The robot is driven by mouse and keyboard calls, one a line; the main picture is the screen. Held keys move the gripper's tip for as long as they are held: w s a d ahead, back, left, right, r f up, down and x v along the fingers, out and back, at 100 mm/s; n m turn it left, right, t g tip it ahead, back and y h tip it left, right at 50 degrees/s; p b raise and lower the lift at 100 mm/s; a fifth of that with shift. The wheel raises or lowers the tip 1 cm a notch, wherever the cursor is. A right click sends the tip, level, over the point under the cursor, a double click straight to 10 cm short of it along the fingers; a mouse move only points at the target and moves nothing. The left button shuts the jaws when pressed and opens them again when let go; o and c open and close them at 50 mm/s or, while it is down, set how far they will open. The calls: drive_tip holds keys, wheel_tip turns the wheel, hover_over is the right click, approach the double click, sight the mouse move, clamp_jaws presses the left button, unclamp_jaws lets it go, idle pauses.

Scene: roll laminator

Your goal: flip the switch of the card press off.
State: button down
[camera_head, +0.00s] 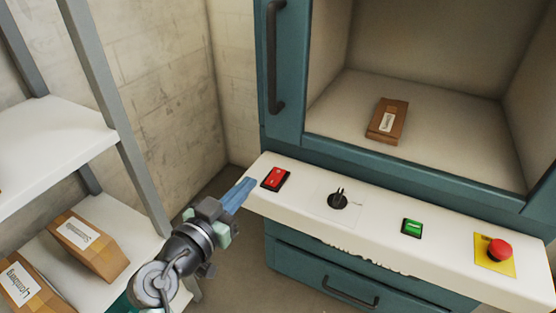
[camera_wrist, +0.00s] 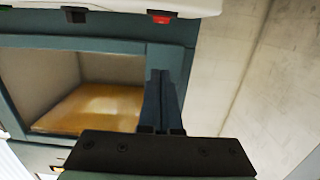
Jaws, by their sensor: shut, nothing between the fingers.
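The teal machine (camera_head: 290,135), which I take to be the card press, has a white control ledge (camera_head: 310,205) along its front. A red switch (camera_head: 275,178) in a black frame sits near the ledge's left end; which way it is set is too small to tell. In the wrist view the red switch (camera_wrist: 161,17) shows at the top edge, beyond the fingertips. My gripper (camera_head: 247,183) is shut and empty, its blue fingers by the ledge's left end, just left of the switch. They appear apart from the switch. My gripper (camera_wrist: 161,80) also shows in the wrist view.
Right of the switch are a black rotary knob (camera_head: 338,200), a green button (camera_head: 412,228) and a red emergency stop (camera_head: 499,250) on a yellow plate. A brown box (camera_head: 388,120) lies in the open chamber. A shelf (camera_head: 50,145) with boxes stands at the left.

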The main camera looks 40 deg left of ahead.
drive_tip(key=b, duration=0.2)
hover_over(272, 180)
drive_tip(key=shift+s+f, duration=0.3)
drive_tip(key=shift+f, duration=0.2)
drive_tip(key=f, duration=0.1)
drive_tip(key=f+b, duration=0.1)
drive_tip(key=shift+w+f, duration=0.2)
drive_tip(key=shift+f, duration=0.2)
drive_tip(key=shift+w+f, duration=0.1)
drive_tip(key=shift+f, duration=0.45)
drive_tip(key=shift+r, duration=0.15)
